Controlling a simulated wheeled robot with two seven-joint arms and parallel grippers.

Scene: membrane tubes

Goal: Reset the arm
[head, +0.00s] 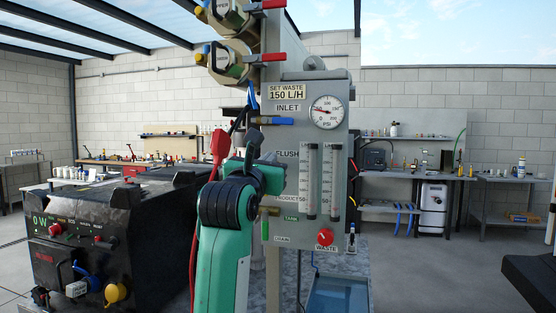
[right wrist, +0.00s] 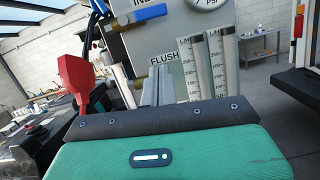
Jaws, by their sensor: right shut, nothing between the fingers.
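My right arm, green with black joints, rises in front of the grey control panel (head: 292,90) in the head view. My right gripper (right wrist: 158,72) shows in the right wrist view as two grey fingers close together, with nothing between them. They point toward the panel near the FLUSH label; I cannot tell whether they touch it. In the head view the arm hides part of the panel's left side. The panel carries a pressure gauge (head: 327,112), two clear flow tubes (head: 311,180), a blue valve handle (head: 279,121) and a red waste knob (head: 325,237). My left gripper is not in view.
Valves with red handles (head: 273,57) sit at the panel's upper left. A red-handled part (right wrist: 77,82) stands close on the left of the gripper. A black machine (head: 100,230) stands at left. A blue basin (head: 340,293) lies below the panel. Open floor lies to the right.

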